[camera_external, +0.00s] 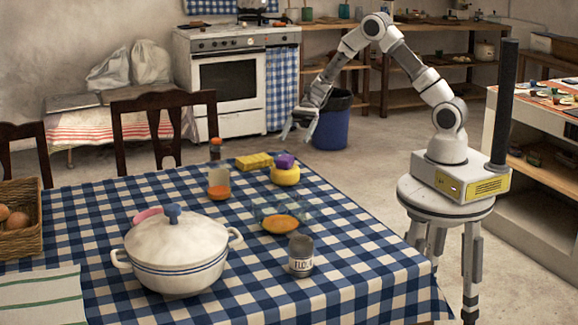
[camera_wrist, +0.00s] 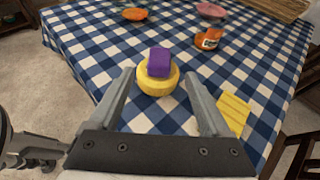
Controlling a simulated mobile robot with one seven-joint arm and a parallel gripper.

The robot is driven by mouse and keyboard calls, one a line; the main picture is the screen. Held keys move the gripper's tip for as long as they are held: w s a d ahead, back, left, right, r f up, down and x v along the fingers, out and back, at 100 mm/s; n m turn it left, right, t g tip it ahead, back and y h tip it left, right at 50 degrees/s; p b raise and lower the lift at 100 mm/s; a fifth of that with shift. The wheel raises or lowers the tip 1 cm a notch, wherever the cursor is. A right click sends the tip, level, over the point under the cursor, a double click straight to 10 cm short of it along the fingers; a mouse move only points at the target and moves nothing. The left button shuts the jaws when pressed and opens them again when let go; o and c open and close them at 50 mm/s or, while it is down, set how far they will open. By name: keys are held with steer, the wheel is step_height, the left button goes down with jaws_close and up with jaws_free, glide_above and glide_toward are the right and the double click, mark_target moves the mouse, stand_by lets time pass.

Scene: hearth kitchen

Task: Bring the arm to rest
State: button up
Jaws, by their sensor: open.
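My arm stands on a round stool-like base to the right of the table and reaches over to the left. My gripper (camera_external: 300,126) hangs in the air above and behind the far right edge of the checked table (camera_external: 350,262). In the wrist view my gripper (camera_wrist: 157,92) has its two fingers spread apart with nothing held between them. A yellow round thing (camera_wrist: 158,82) with a purple block (camera_wrist: 159,62) on top shows beyond the fingertips, on the cloth. In the external view the yellow round thing (camera_external: 285,176) stands below my gripper, clear of it.
A yellow sponge-like block (camera_external: 254,161), a flour tin (camera_external: 301,255), an orange dish (camera_external: 280,225) and a white lidded pot (camera_external: 175,252) are on the table. An egg basket (camera_external: 20,217) is at left. A blue bin (camera_external: 331,122) stands behind. Open floor lies right of the table.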

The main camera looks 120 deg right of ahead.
steer(key=shift+v, duration=0.75)
steer(key=shift+a, duration=0.1)
steer(key=s+a+r+n+g+h, duration=0.2)
steer(key=s+a+r+n, duration=0.15)
steer(key=a+n, duration=0.45)
steer(key=s+a+r+n+g+h, duration=0.1)
steer(key=s+a+r+n+g, duration=0.25)
steer(key=a, duration=0.85)
steer(key=s+a+r+n+g+h, duration=0.25)
steer(key=s+a+n, duration=0.2)
steer(key=a, duration=0.55)
steer(key=s+d+r+n+t+h, duration=0.2)
steer(key=s+r+n+t+h, duration=0.25)
steer(key=n, duration=0.55)
step_height(320, 180, up, 14)
steer(key=s+n+p, duration=0.1)
steer(key=p, duration=1.2)
steer(key=shift+d, duration=0.4)
